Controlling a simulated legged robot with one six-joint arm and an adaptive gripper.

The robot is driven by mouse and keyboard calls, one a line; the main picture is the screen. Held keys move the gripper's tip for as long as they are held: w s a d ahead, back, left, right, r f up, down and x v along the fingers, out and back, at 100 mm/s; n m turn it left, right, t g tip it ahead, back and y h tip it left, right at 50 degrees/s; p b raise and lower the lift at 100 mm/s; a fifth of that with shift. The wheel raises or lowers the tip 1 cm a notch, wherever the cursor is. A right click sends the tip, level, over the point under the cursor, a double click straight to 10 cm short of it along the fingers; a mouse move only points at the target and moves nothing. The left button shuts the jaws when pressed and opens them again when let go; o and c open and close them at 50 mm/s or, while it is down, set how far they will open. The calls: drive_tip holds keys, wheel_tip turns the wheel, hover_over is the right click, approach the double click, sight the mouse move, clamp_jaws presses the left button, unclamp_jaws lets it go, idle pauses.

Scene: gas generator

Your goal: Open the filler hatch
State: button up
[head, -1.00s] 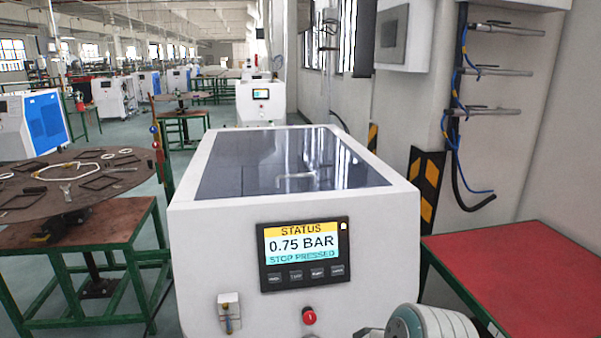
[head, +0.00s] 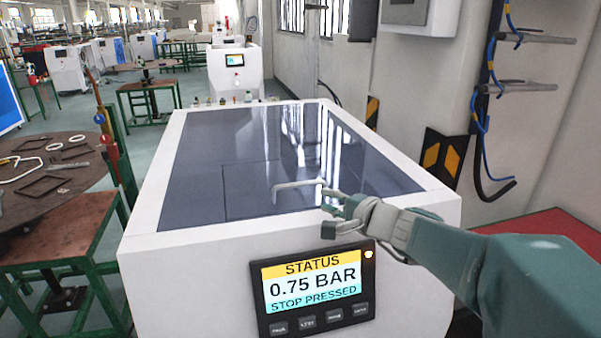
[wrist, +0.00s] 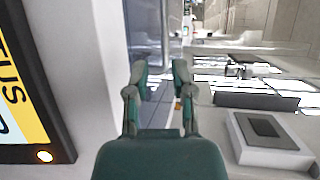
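The machine's dark glossy top (head: 200,150) carries the filler hatch (head: 245,190), a panel outlined by thin seams and lying flat, apparently closed. A pale bar handle (head: 297,185) stands on it near the front. My gripper (head: 330,211) reaches in from the right over the front of the top, its fingertips just right of the handle. I cannot tell whether they touch it. In the wrist view my gripper (wrist: 160,75) has its two fingers spread with nothing between them; the handle is not clearly visible there.
The front panel display (head: 312,285) reads 0.75 BAR, STOP PRESSED. A round table with loose parts (head: 50,180) stands left. A red-topped table (head: 540,225) lies behind my arm at right. Wall pipes and blue hoses (head: 483,110) are at the right.

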sight(302, 186)
drive_tip(key=shift+w+d, duration=0.2)
drive_tip(key=shift+w, duration=0.5)
drive_tip(key=x, duration=1)
drive_tip(key=shift+a, duration=0.15)
drive_tip(key=shift+w+r, duration=0.1)
clamp_jaws()
